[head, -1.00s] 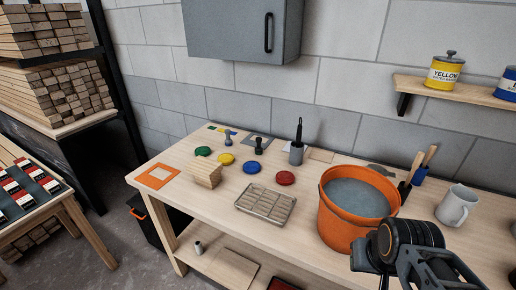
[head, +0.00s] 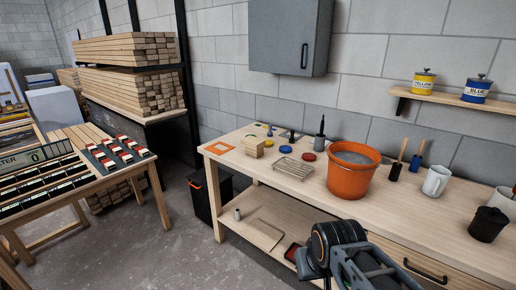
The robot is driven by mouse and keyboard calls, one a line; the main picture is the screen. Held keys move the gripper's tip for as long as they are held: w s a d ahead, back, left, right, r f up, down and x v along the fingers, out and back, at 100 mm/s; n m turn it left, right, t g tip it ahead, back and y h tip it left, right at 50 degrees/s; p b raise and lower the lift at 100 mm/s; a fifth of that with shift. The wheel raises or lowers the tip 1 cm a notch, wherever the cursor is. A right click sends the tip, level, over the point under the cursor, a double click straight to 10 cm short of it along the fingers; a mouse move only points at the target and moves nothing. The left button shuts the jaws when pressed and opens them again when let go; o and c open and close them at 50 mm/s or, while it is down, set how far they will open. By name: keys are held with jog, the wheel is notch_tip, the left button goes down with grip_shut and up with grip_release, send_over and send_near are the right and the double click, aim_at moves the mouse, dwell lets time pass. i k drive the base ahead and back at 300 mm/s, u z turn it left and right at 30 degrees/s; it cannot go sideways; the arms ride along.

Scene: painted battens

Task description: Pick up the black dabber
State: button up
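The black dabber (head: 291,135) is a small dark upright shape near the back of the workbench, left of a grey pot with a dark-handled tool in it. It is tiny here, and its lower part is hard to make out. My gripper (head: 335,255) is at the bottom of the head view, in front of the bench and well apart from the dabber. Its dark round joint and grey links show, but I cannot make out its fingertips or whether it is open.
On the workbench (head: 428,207) stand a wooden block (head: 254,148), a wire rack (head: 294,168), a red disc (head: 308,156), the grey pot (head: 320,141), an orange bucket (head: 349,180) and a white mug (head: 436,181). A table with trays is at left.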

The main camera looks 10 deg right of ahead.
aim_at(292, 140)
jog(key=u, duration=1.05)
jog(key=i, duration=1.8)
jog(key=z, duration=0.6)
jog(key=i, duration=0.75)
jog(key=z, duration=0.85)
